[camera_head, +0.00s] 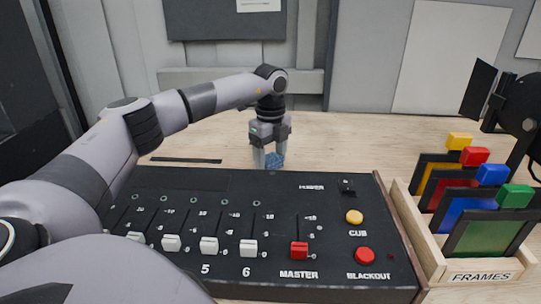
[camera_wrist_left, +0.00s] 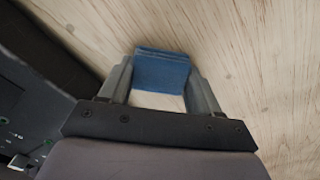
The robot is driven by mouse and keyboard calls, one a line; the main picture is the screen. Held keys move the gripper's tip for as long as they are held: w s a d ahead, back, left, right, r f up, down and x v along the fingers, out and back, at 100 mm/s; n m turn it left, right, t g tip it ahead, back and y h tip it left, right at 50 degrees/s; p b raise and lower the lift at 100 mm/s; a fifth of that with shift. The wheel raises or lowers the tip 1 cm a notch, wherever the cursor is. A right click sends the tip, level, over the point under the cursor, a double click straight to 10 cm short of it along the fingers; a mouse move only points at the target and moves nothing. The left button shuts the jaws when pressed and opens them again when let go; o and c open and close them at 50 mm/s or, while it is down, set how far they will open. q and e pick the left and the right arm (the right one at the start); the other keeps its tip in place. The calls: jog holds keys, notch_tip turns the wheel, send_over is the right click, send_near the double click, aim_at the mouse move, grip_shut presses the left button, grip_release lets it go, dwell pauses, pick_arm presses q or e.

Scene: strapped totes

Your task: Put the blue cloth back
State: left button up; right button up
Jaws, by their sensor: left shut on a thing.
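The blue cloth (camera_wrist_left: 161,70) is a small folded pad between the fingertips of my left gripper (camera_wrist_left: 160,85) in the left wrist view. The gripper is shut on it, with one finger against each side. In the head view my left gripper (camera_head: 269,158) points down just behind the control desk, and a bit of the blue cloth (camera_head: 275,159) shows between its fingers. The cloth is at or close above the wooden table; I cannot tell whether it touches. My right gripper is not in view.
The black control desk (camera_head: 280,188) with faders stands in front of the gripper. A wooden box (camera_head: 408,205) labelled FRAMES holds several coloured frames at right. A black lamp (camera_head: 520,105) stands behind it. A thin dark strip (camera_head: 186,160) lies left of the gripper. The table (camera_head: 340,140) behind the desk is mostly clear.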

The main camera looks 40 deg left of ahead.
aim_at(271, 158)
pick_arm(q)
jog(key=o, duration=0.9)
jog(key=shift+o, duration=0.2)
jog(key=shift+r, duration=0.1)
notch_tip(271, 158, up, 12)
